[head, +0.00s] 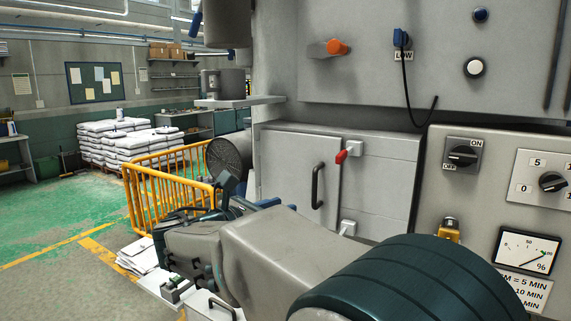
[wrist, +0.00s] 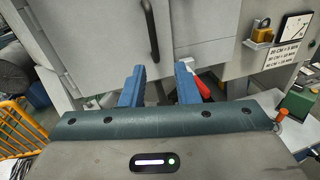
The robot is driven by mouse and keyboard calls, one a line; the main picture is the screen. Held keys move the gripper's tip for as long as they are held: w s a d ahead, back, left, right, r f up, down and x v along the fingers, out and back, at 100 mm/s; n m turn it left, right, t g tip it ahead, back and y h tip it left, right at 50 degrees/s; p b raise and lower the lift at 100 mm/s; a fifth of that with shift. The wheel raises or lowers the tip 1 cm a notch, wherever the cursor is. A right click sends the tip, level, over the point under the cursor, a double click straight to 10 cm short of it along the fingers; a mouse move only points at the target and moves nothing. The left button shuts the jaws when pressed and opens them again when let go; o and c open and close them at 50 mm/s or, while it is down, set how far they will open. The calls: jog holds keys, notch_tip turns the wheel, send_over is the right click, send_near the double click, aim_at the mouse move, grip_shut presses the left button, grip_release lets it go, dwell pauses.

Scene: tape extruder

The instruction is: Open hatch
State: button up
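The hatch (head: 289,165) is a light grey door low on the machine and looks closed. It has a black vertical bar handle (head: 317,186), which also shows at the top of the wrist view (wrist: 151,32). An upper latch with a red lever (head: 341,156) and a lower latch (head: 348,228) sit along its right edge. A red lever (wrist: 203,88) shows beside my right finger in the wrist view. My gripper (wrist: 160,68) has its blue fingers apart with nothing between them. It is below the handle; contact with the lever cannot be told.
A control panel with an on/off switch (head: 462,155) and a padlock (head: 450,228) is right of the hatch. A yellow barrier (head: 165,185) and a round fan-like grille (head: 229,160) stand to the left. Green floor (head: 60,220) is open at far left.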

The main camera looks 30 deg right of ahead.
aim_at(314, 180)
jog(key=shift+n+h, duration=0.3)
jog(key=shift+n, duration=0.1)
jog(key=p+x, duration=0.1)
jog(key=x, duration=0.3)
jog(key=r+x, duration=0.1)
jog(key=x, duration=0.4)
jog(key=w+r+p+x, duration=0.1)
jog(key=x, duration=0.3)
jog(key=shift+w+d+r+p, duration=0.15)
jog(key=shift+w+r+p, duration=0.1)
jog(key=shift+p, duration=0.1)
grip_shut()
